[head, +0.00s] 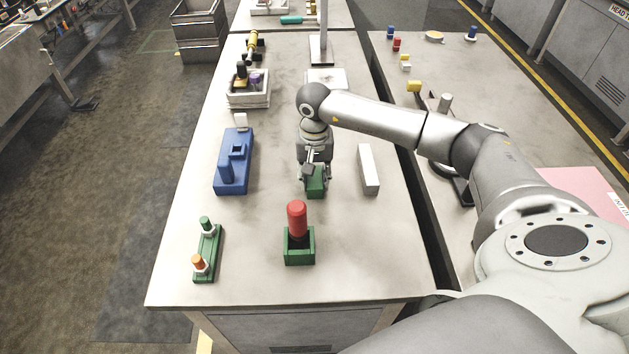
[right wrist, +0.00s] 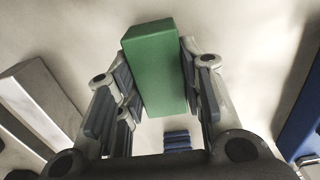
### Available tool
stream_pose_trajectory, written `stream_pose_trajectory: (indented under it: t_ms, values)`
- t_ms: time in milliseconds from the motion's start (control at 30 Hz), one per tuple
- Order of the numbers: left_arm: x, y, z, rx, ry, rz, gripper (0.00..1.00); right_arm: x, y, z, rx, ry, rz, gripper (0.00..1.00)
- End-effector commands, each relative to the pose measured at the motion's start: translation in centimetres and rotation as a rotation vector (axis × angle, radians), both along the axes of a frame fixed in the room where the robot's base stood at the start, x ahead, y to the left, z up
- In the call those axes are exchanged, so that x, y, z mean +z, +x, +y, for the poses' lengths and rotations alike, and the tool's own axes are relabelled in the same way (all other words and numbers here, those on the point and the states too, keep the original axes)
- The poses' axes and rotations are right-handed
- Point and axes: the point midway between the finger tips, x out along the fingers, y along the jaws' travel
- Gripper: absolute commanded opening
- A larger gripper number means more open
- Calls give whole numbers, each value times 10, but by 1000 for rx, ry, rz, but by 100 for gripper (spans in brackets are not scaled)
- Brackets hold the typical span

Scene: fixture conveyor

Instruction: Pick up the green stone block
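The green stone block (head: 316,184) is below my right gripper (head: 314,172) near the middle of the table in the head view. In the right wrist view the green block (right wrist: 158,75) is between the two fingers of my right gripper (right wrist: 160,85). The finger pads lie flush along both its sides, so the gripper looks shut on it. I cannot tell whether the block rests on the table or is just off it. My left gripper is not in view.
A blue fixture (head: 234,165) stands to the left and a white bar (head: 368,169) to the right. In front are a green holder (head: 299,251) with a red cylinder (head: 297,218) and a green rack (head: 208,254) with small pegs. A pale tray (head: 248,100) sits further back.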

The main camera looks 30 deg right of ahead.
Motion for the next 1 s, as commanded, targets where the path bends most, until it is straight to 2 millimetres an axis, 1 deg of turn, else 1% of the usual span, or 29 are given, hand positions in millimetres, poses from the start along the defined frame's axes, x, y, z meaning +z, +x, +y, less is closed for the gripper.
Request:
stream_pose_trajectory:
  t_ms: [33,133,433,567,667,700,733,867,1000]
  values:
    - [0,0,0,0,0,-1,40,0,0,0,0,0,0,20]
    - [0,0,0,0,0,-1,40,0,0,0,0,0,0,7]
    - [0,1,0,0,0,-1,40,3,1,0,0,0,-2,6]
    - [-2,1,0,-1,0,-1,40,11,1,0,0,-1,-4,6]
    - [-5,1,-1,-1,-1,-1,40,24,1,-1,0,0,-4,6]
    - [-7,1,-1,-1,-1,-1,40,31,2,-1,1,-1,-7,6]
    - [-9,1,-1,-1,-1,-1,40,35,0,-4,-1,-2,-6,6]
    - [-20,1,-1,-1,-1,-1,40,60,-6,-28,-5,-3,-7,6]
    - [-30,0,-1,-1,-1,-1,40,93,-15,-54,-6,-2,-8,6]
